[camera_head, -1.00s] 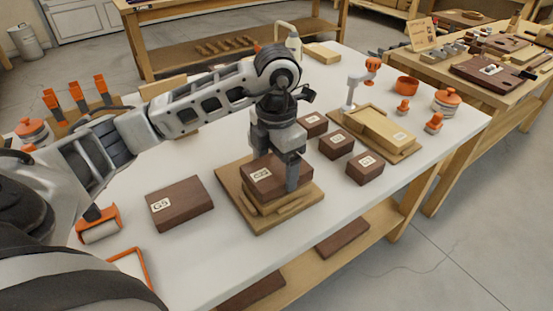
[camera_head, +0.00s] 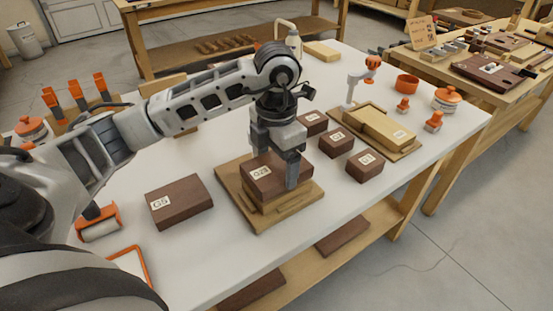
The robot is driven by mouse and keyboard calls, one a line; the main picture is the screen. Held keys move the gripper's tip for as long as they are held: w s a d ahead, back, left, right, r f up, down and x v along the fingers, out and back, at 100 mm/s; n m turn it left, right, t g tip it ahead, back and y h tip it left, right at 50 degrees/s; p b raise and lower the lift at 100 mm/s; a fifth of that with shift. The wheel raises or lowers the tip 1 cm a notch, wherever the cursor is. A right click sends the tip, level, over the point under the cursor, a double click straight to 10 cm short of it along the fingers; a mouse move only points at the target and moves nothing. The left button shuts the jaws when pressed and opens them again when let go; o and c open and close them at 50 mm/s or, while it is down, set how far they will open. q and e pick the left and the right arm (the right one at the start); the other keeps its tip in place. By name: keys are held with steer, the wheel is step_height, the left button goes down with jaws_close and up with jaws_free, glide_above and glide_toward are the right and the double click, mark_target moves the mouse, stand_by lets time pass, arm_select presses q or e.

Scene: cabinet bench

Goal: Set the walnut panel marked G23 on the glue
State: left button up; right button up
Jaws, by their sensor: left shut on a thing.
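The walnut panel marked G23 (camera_head: 270,185) is a dark brown block with a white label. It sits on or just over a light wooden block (camera_head: 262,203) on a wooden base board (camera_head: 240,206). I cannot tell whether the two blocks touch. My left gripper (camera_head: 280,172) points down from above and is shut on the G23 panel. Any glue between the blocks is hidden. My right gripper is not in view.
A larger walnut panel marked G5 (camera_head: 179,202) lies to the left. Several small walnut blocks (camera_head: 337,144) lie to the right, near a second light wooden block (camera_head: 384,126) on a board. An orange roller (camera_head: 98,224) and orange-rimmed tray (camera_head: 130,264) are at front left.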

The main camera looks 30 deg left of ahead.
arm_select(q)
steer(key=shift+f+b, duration=0.55)
steer(key=shift+b, duration=0.15)
stand_by(1.6)
steer(key=o, duration=1.1)
steer(key=shift+c, duration=0.2)
steer(key=shift+a+r, duration=0.1)
steer(key=shift+w+r+p, duration=0.1)
steer(key=shift+r+p, duration=1.4)
steer(key=shift+r, duration=0.55)
steer(key=shift+r+p, duration=1.05)
steer(key=shift+r, duration=0.4)
steer(key=shift+s+f, duration=0.15)
steer(key=shift+s, duration=0.05)
